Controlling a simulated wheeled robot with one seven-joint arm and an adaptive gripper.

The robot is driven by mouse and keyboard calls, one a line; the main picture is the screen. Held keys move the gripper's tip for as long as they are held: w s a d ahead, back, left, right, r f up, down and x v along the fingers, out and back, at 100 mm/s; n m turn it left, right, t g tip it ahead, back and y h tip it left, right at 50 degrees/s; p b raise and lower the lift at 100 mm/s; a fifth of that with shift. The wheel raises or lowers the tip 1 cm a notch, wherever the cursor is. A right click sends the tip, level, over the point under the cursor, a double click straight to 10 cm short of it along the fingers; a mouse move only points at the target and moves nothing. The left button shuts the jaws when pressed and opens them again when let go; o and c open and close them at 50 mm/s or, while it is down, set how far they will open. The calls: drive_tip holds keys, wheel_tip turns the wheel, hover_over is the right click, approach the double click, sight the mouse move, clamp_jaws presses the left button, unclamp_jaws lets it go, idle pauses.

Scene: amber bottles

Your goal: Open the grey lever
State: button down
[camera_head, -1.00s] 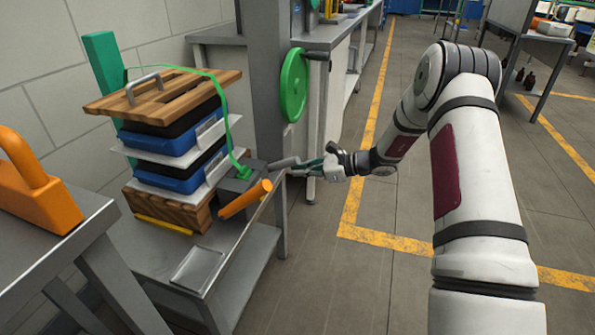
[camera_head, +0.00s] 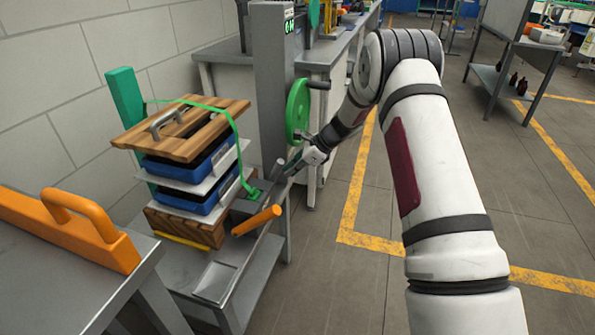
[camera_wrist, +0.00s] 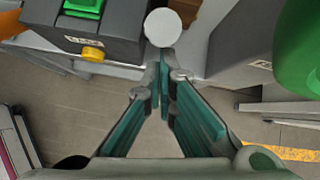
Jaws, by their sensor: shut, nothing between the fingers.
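The grey lever (camera_head: 279,168) shows in the head view at the dark grey block beside the strapped stack, slanting upward and partly merging with my gripper. My gripper (camera_head: 291,166) is at its right side, reaching in from the right. In the wrist view a pale round end (camera_wrist: 163,27), seemingly the lever's, lies just beyond my gripper's fingertips (camera_wrist: 165,62). The fingers are shut with nothing between them. I cannot tell whether they touch the lever.
An orange handle (camera_head: 257,220) sticks out in front of the block. A green handwheel (camera_head: 298,109) is on the grey post behind. The stack of boards and blue trays (camera_head: 190,160) stands left. A metal table with an orange block (camera_head: 75,232) is nearer.

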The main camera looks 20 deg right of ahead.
drive_tip(key=shift+w+a+r, duration=0.45)
drive_tip(key=shift+a, duration=0.2)
drive_tip(key=shift+w+a+r, duration=0.4)
drive_tip(key=shift+a, duration=0.25)
drive_tip(key=d, duration=0.1)
drive_tip(key=p, duration=0.2)
approach(282, 163)
drive_tip(key=shift+w+d+r, duration=0.1)
drive_tip(key=shift+w+d, duration=0.6)
drive_tip(key=shift+w, duration=0.25)
